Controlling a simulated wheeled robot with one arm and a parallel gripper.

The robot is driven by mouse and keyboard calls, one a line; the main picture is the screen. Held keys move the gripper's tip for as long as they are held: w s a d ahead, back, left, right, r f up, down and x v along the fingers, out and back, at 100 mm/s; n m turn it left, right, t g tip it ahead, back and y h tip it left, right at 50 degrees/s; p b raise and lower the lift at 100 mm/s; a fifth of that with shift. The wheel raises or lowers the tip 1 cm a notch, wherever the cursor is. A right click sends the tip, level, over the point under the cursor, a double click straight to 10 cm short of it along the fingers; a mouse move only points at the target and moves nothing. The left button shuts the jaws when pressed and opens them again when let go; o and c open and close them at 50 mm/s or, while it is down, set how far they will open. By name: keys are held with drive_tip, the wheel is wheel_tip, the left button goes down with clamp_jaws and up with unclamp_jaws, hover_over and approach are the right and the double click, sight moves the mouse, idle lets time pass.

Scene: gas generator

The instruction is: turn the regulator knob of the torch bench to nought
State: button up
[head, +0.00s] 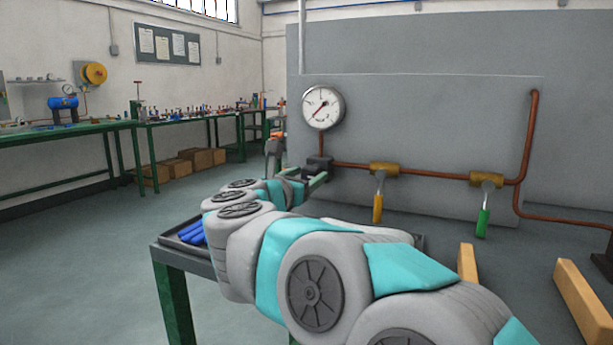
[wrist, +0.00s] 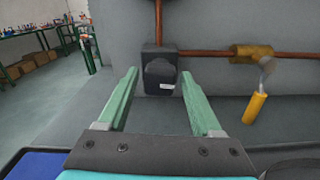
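The regulator is a dark block on the copper pipe below the gauge, in the head view (head: 319,163). In the wrist view its round dark knob (wrist: 160,74) faces me, with a small white mark at its lower right. My gripper (wrist: 159,76) is open, its two green fingers apart, one on each side of the knob in the picture. I cannot tell whether the fingertips reach past the knob's face. In the head view my gripper (head: 305,180) is partly hidden by my arm. The round white gauge (head: 322,107) shows a red needle pointing lower left.
A valve with a yellow handle (head: 378,208) and one with a green handle (head: 483,222) hang down from the pipe at right. The grey panel (head: 430,120) stands behind. A dark tray with blue items (head: 190,233) lies beside my arm. Wooden blocks (head: 467,263) lie at right.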

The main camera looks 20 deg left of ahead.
clamp_jaws()
idle(0.3)
drive_tip(key=shift+n, duration=0.3)
drive_tip(key=n+p, duration=0.1)
drive_tip(key=n, duration=0.3)
drive_tip(key=shift+a+n, duration=0.1)
drive_tip(key=shift+n, duration=0.3)
drive_tip(key=n+p, duration=0.1)
drive_tip(key=n, duration=0.8)
drive_tip(key=shift+a+f+p, duration=0.1)
drive_tip(key=shift+f+p, duration=0.05)
drive_tip(key=shift+p, duration=0.2)
drive_tip(key=n, duration=0.4)
drive_tip(key=shift+f+n, duration=0.1)
drive_tip(key=shift+n, duration=0.2)
